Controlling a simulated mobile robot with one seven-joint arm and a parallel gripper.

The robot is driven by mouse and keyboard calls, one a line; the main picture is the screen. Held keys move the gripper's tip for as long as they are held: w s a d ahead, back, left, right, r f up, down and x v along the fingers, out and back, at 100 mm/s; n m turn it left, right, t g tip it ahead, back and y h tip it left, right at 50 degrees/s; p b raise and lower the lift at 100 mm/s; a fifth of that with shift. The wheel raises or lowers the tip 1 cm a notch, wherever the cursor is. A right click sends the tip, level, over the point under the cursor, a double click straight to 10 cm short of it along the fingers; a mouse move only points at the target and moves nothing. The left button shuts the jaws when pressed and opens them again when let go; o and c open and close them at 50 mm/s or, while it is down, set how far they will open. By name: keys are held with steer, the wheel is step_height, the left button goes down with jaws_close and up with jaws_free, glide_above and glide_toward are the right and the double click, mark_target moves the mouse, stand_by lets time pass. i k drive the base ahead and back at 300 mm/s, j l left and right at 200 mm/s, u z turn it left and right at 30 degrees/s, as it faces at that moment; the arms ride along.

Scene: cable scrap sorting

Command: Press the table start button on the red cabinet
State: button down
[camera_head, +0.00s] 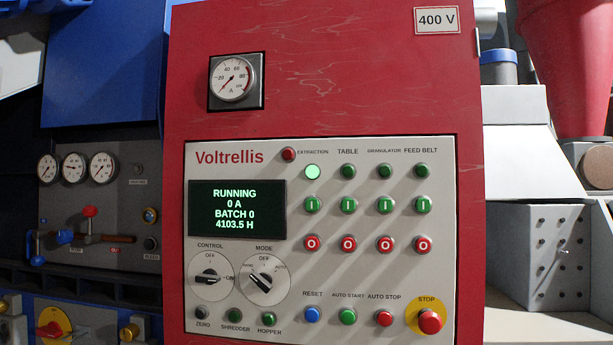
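The red cabinet (350,115) fills the middle of the head view, with a light grey control panel (300,270) on its front. Under the label TABLE, the second column holds a dark green lamp (348,171), a green start button marked I (349,205) and a red button marked O (349,243). The EXTRACTION lamp (312,171) at the left of that row glows bright green; the TABLE lamp looks unlit. The display (237,209) reads RUNNING, 0 A, BATCH 0, 4103.5 H. My gripper is not in view.
Similar green and red buttons sit close on both sides of the table column. A yellow-ringed red STOP button (429,321) is at the panel's lower right. A gauge panel with levers (95,215) stands at the left, and a perforated grey box (545,255) at the right.

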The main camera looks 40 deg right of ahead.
mark_target(347, 205)
steer(key=z, duration=1.25)
